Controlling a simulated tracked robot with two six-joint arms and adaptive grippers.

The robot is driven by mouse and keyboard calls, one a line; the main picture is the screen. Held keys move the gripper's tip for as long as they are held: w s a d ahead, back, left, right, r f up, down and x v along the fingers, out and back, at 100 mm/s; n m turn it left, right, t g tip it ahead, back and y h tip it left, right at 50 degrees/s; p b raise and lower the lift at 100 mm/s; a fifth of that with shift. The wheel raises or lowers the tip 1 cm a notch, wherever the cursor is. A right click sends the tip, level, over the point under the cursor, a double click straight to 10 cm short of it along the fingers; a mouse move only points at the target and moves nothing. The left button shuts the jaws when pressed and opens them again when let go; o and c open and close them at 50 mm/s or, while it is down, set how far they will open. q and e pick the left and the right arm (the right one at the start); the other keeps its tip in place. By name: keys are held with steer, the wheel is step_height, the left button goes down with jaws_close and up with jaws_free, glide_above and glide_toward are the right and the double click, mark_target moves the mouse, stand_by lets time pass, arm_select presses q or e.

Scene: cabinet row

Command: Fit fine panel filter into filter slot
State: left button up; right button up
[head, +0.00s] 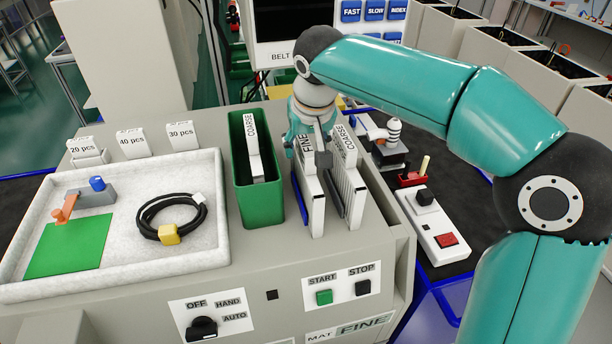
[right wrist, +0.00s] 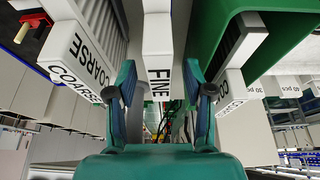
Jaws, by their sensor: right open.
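The fine panel filter (head: 311,188), a white panel marked FINE, stands upright on the grey cabinet top between the green box and a panel marked COARSE (head: 347,165). My right gripper (head: 318,150) is at its upper end. In the right wrist view the fine panel (right wrist: 158,60) lies between the two spread fingers of my right gripper (right wrist: 162,90), with room on both sides. The filter slot cannot be made out for certain; the panels and gripper cover part of the cabinet top. My left gripper is not in view.
A green open box (head: 270,205) holds another COARSE panel (head: 253,150). A white tray (head: 218,250) with a cable coil (head: 168,218) is at the left. A control box (head: 432,225) lies to the right. START and STOP buttons face the front.

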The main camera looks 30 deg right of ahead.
steer(key=shift+w+f, duration=0.2)
steer(key=shift+f, duration=0.35)
jaws_close()
steer(key=shift+r, duration=0.1)
